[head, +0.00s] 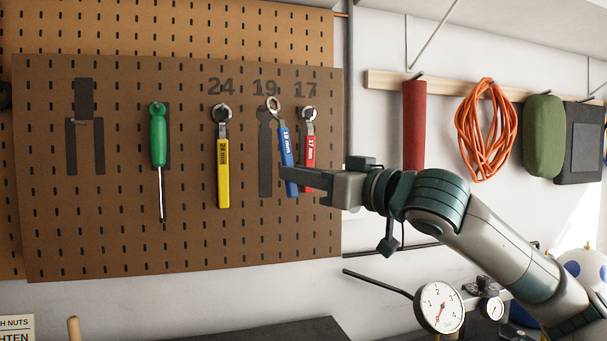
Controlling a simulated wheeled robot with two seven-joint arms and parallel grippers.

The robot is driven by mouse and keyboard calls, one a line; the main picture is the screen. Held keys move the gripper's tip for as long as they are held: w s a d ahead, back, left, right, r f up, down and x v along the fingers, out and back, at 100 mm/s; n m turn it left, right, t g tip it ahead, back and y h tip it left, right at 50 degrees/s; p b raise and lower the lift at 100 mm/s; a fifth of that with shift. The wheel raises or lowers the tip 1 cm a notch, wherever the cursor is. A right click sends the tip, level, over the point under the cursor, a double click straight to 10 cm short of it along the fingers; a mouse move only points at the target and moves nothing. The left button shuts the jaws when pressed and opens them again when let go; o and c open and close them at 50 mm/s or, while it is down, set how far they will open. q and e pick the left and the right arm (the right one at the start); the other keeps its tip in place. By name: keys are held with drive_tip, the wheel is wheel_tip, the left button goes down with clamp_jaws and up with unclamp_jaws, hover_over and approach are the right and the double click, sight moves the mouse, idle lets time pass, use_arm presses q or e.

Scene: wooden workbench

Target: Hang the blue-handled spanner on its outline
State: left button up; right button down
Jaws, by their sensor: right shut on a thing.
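The blue-handled spanner (287,152), marked 19 mm, is held by my right gripper (288,177), which is shut on the lower part of its handle. The spanner is tilted, with its ring head at the upper left, close to the top of the dark 19 outline (265,152). Its handle stands to the right of that outline, between it and the red spanner. I cannot tell whether the ring touches a peg. The brown pegboard (190,250) carries the outlines. My left gripper is not in view.
The red-handled 17 spanner (309,150) hangs close to the right of the blue one. The yellow-handled 24 spanner (223,172) and green screwdriver (158,145) hang to the left. A pressure gauge (439,307) stands below my right arm.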

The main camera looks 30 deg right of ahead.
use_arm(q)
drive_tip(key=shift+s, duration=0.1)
use_arm(e)
drive_tip(key=shift+w+d+f, duration=0.1)
drive_tip(key=shift+w+d, duration=0.1)
drive_tip(key=shift+w, duration=0.6)
drive_tip(key=shift+w+d+f, duration=0.1)
drive_tip(key=shift+w+d, duration=0.1)
drive_tip(key=shift+w, duration=0.55)
drive_tip(key=shift+w+d, duration=0.2)
drive_tip(key=shift+w, duration=0.6)
